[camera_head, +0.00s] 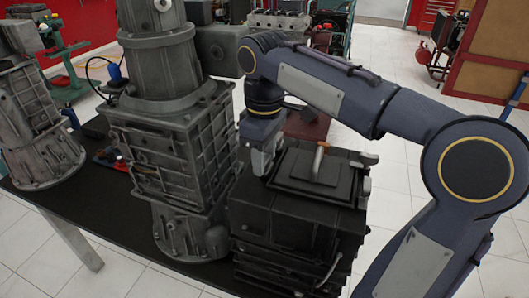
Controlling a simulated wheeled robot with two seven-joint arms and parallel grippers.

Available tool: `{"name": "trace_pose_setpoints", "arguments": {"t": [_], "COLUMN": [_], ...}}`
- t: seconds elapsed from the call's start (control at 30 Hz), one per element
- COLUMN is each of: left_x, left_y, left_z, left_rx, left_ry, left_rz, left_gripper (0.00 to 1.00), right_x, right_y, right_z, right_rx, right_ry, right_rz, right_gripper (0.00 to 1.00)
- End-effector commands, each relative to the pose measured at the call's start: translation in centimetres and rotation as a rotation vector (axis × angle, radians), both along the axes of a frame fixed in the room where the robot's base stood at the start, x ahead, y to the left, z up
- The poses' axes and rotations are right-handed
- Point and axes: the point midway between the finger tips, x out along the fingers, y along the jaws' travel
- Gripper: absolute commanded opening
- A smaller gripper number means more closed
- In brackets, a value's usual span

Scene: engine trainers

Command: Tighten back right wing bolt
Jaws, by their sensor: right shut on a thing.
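A dark box-shaped unit (298,228) stands on the black table, with a flat lid (300,178) on top. A pale upright handle (318,160) rises from the lid. My right gripper (264,168) points down at the lid's back left edge in the picture. It is shut on a small part there, which I take to be the wing bolt; the fingers hide it. A small grey part (364,158) sticks up at the lid's right side. My left gripper is not in view.
A tall grey gearbox casing (165,150) stands close to the left of the unit. Another casing (38,130) is at the far left. The black table (105,218) has bare room at its front left. A red cabinet (495,50) stands at the back right.

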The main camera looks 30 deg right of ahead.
Motion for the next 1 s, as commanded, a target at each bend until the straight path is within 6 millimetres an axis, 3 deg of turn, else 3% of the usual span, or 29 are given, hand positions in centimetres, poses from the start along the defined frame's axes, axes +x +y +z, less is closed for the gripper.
{"name": "trace_pose_setpoints", "arguments": {"t": [1.0], "left_x": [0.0], "left_y": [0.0], "left_z": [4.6], "left_rx": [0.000], "left_ry": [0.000], "left_rz": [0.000], "left_gripper": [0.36], "right_x": [0.0], "right_y": [0.0], "right_z": [0.3], "right_rx": [0.000], "right_ry": [-0.002], "right_rz": [-0.923], "right_gripper": [0.17]}}
